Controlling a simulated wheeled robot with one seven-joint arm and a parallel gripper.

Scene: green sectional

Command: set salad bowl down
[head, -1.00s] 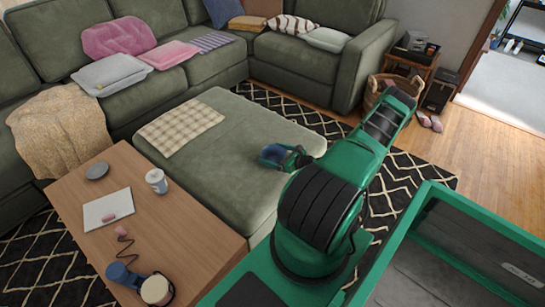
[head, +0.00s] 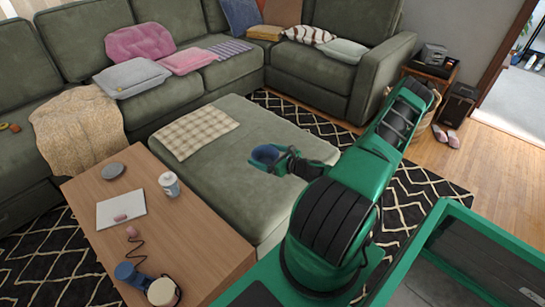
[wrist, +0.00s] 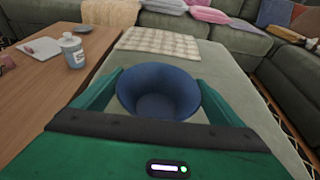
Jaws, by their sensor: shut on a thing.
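The salad bowl (wrist: 158,88) is deep blue and empty inside, with its opening facing the camera in the wrist view. It also shows small in the head view (head: 265,154), in front of the green ottoman (head: 240,115). My gripper (wrist: 158,95) is shut on the bowl, with a green finger at each side. In the head view my gripper (head: 279,160) holds it out over the ottoman. I cannot tell the exact gap between the bowl and the cushion.
A checked cloth (head: 195,132) covers the ottoman's far left part. Bare ottoman surface lies around the bowl. The green sofa (head: 170,100) stands behind.

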